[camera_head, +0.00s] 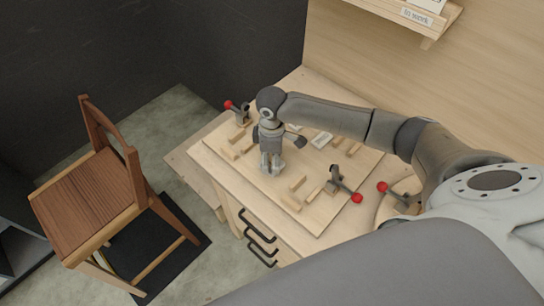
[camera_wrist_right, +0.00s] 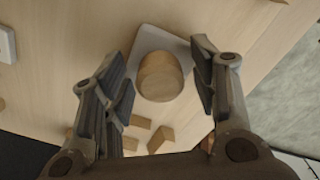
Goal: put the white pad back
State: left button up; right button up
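In the right wrist view a pale grey-white pad (camera_wrist_right: 152,39) with rounded corners lies on the wooden surface. A round wooden knob (camera_wrist_right: 160,76) shows over it and covers its middle. My right gripper (camera_wrist_right: 160,92) is open, with one finger on each side of the knob and visible gaps to it. In the head view my right gripper (camera_head: 271,168) points down over the wooden board, and whatever lies directly beneath it is hidden. A whitish flat piece (camera_head: 321,140) lies on the board to its right. My left gripper is not in view.
Small wooden blocks (camera_head: 293,196) stand on the board (camera_head: 318,218). Red-knobbed clamps (camera_head: 342,185) stand at the front right and another (camera_head: 238,110) at the back left. A wooden chair (camera_head: 90,195) stands left of the bench. A shelf (camera_head: 405,12) hangs on the back wall.

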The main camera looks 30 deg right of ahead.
notch_tip(320, 180, up, 12)
jog(key=b, duration=0.2)
jog(key=shift+r, duration=0.2)
dwell(0.3)
dwell(0.4)
